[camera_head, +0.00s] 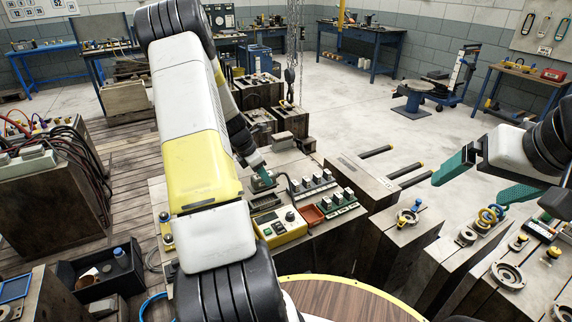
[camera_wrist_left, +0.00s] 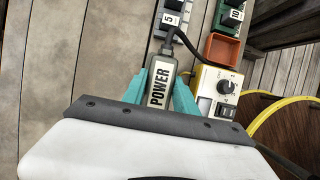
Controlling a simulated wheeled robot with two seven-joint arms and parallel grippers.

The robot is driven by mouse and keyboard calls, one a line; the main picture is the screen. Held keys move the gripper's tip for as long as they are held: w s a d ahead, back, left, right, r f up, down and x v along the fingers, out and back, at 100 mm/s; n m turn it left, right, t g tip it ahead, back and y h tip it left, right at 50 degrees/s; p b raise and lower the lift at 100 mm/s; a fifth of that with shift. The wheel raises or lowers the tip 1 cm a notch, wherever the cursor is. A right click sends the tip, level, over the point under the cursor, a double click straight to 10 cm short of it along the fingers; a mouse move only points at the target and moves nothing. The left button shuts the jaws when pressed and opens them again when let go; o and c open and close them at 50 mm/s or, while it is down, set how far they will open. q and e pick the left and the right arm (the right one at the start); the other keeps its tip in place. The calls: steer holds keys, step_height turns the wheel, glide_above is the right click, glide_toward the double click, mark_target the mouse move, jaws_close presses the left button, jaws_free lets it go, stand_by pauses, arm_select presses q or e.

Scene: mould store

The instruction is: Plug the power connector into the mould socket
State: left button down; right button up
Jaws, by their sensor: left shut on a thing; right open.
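My left gripper (camera_head: 262,176) is shut on the power connector, a grey plug labelled POWER (camera_wrist_left: 158,86), which sits between its teal fingers (camera_wrist_left: 161,92) in the left wrist view. A dark cable (camera_wrist_left: 184,42) curves from the connector's far end. Rows of dark green and grey numbered blocks (camera_head: 315,184) stand on the bench to its right; 5 (camera_wrist_left: 171,19) and 10 (camera_wrist_left: 231,15) are readable in the wrist view. I cannot tell which part is the mould socket. My right gripper (camera_head: 484,178) is open and empty, far to the right.
A yellow control box with a knob (camera_head: 282,226) and a red tray (camera_head: 310,215) are close to the left gripper on the bench. Mould blocks with metal rings (camera_head: 508,274) stand at right. A round wooden table top (camera_head: 345,301) is in front.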

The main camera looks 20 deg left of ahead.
mark_target(264, 189)
arm_select(q)
steer(key=shift+f, duration=2.15)
steer(key=shift+f, duration=0.8)
stand_by(0.5)
steer(key=shift+c, duration=2.4)
jaws_free()
steer(key=shift+r, duration=3.75)
